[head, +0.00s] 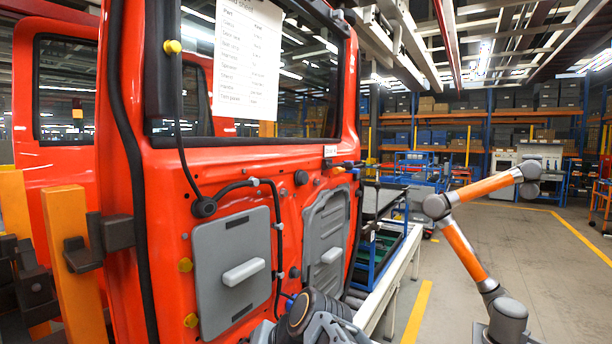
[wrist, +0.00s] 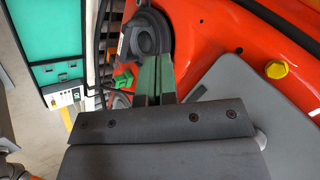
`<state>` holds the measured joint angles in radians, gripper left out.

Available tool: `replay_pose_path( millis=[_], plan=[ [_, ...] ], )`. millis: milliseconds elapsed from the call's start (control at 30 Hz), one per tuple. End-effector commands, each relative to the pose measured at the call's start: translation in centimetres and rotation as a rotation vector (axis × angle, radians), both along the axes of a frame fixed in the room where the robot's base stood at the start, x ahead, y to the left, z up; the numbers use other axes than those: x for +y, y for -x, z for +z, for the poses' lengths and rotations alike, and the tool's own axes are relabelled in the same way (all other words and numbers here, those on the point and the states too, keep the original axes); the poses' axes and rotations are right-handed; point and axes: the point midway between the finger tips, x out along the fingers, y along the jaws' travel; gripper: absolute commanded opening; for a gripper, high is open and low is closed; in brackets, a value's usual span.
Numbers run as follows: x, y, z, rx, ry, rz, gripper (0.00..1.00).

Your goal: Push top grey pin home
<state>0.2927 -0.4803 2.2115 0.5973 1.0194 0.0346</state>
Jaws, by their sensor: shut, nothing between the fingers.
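The red door (head: 290,160) stands on the left in the head view. A small dark grey round pin or plug (head: 301,177) sits on its inner face, between the two grey panels' upper ends; I cannot tell for sure that it is the top grey pin. In the wrist view my gripper (wrist: 154,68) is shut and empty, its greenish fingers together. The tips lie over the lower edge of a dark round fitting (wrist: 147,38) by the red door; I cannot tell whether they touch it. The fingertips are not clear in the head view.
Grey panels with pale handles (head: 232,275) and (head: 325,240), black cables and yellow plugs (head: 185,264) lie on the door. A yellow plug (wrist: 276,70) shows in the wrist view. An orange robot arm (head: 485,188) stands right.

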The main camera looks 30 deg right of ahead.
Motion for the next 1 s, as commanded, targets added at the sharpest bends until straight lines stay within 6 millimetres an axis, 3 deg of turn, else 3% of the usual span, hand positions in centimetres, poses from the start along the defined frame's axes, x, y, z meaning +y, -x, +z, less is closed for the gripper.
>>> replay_pose_path(
  millis=[33, 200, 300, 433, 533, 700, 1000],
  plan=[
    [-1.2, -1.5, 4.2, -0.05, -0.107, -0.082, 0.0],
    [-5.0, -4.5, 14.9, -0.242, -0.43, -0.252, 0.0],
    [-7.2, -5.2, 20.2, -0.353, -0.567, -0.302, 0.0],
    [-9.5, -5.3, 25.2, -0.466, -0.69, -0.332, 0.0],
    [-10.5, -5.1, 27.8, -0.526, -0.747, -0.338, 0.0],
    [-10.8, -5.9, 29.8, -0.569, -0.793, -0.335, 0.0],
    [-8.8, -10.1, 29.6, -0.574, -0.797, -0.335, 0.0]
  ],
)
